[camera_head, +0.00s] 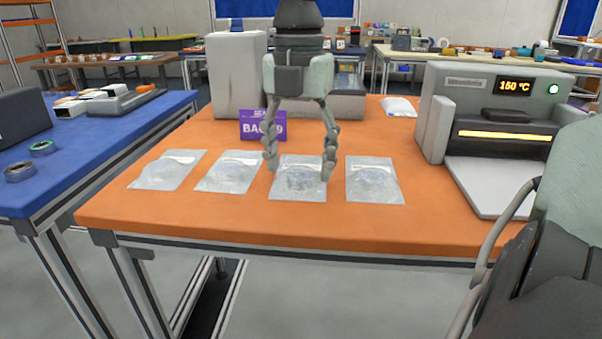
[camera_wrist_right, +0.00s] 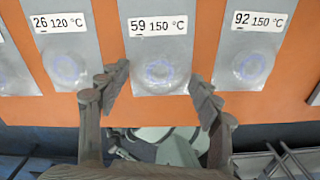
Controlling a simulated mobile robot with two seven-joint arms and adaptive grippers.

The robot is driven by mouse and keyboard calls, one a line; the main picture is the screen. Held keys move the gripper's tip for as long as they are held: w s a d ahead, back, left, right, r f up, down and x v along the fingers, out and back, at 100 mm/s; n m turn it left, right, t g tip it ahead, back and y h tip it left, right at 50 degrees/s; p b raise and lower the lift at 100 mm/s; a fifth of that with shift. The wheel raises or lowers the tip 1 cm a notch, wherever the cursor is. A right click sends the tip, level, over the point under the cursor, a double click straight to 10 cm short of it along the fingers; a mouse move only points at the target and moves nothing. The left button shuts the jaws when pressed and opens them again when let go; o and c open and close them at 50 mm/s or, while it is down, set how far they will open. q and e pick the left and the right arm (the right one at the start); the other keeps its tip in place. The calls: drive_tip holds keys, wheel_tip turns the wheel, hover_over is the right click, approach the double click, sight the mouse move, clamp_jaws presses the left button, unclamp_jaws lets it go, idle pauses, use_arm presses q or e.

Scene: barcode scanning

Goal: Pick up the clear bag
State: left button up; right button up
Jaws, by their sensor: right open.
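Four clear bags lie flat in a row on the orange table. My right gripper (camera_head: 298,170) points down over the third bag from the left (camera_head: 298,192), open and empty, one finger near each side edge. Whether the fingertips touch the bag or table I cannot tell. In the right wrist view, this bag (camera_wrist_right: 160,50) is labelled "59 150 °C" and lies between the open fingers (camera_wrist_right: 160,80). The bag to its left (camera_wrist_right: 68,50) reads "26 120 °C"; the one to its right (camera_wrist_right: 250,45) reads "92 150 °C". My left gripper is out of view.
A purple sign (camera_head: 250,125) stands behind the bags, its text partly hidden by a finger. A blue table (camera_head: 90,150) is at the left. The orange table's front strip (camera_head: 240,222) is clear.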

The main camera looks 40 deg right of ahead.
drive_tip(key=shift+f, duration=0.65)
drive_tip(key=c, duration=1.3)
drive_tip(key=shift+r, duration=0.1)
